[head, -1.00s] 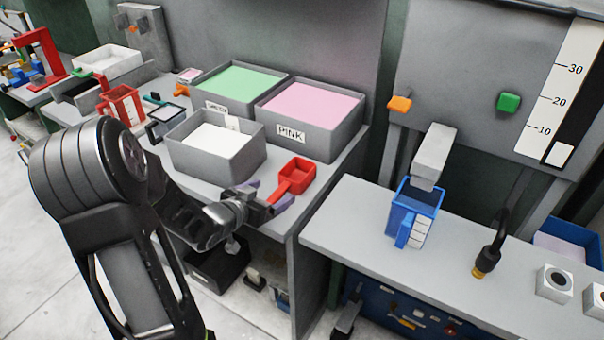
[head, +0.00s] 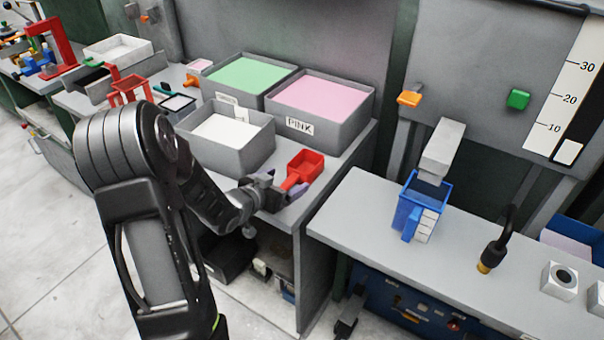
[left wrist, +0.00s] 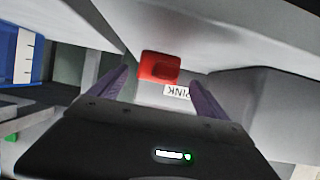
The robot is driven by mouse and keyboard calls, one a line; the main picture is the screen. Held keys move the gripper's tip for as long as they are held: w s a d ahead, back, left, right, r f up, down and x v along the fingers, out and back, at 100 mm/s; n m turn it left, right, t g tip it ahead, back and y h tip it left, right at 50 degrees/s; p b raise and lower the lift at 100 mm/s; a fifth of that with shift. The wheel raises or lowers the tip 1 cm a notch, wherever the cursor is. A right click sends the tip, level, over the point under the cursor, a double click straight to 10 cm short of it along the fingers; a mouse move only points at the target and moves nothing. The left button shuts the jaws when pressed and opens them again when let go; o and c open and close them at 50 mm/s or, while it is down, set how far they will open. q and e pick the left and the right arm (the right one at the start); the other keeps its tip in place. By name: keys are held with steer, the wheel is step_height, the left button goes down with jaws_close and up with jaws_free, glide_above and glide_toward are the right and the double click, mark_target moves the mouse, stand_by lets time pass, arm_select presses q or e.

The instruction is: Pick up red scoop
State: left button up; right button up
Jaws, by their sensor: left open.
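The red scoop (head: 304,167) lies on the grey counter near its front right corner, in front of the bin labelled PINK. Its square cup faces up and its handle points toward my left gripper. My left gripper (head: 282,190) is open, with its purple fingers at the handle end of the scoop. In the left wrist view the scoop (left wrist: 159,67) shows between the two open fingers (left wrist: 160,95), slightly beyond their tips. I cannot tell whether a finger touches the handle. My right gripper is not in view.
The pink bin (head: 352,130), a green-filled bin (head: 213,87) and a white-filled bin (head: 248,155) stand behind and left of the scoop. A gap separates this counter from the right table (head: 350,215), which holds a blue container (head: 407,212).

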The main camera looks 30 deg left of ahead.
mark_target(291, 178)
arm_select(q)
steer(key=p+x, duration=0.1)
steer(key=x, duration=0.3)
steer(key=shift+w+d+f, duration=0.1)
steer(key=shift+w, duration=0.2)
steer(key=shift+c, duration=0.2)
steer(key=c, duration=1.4)
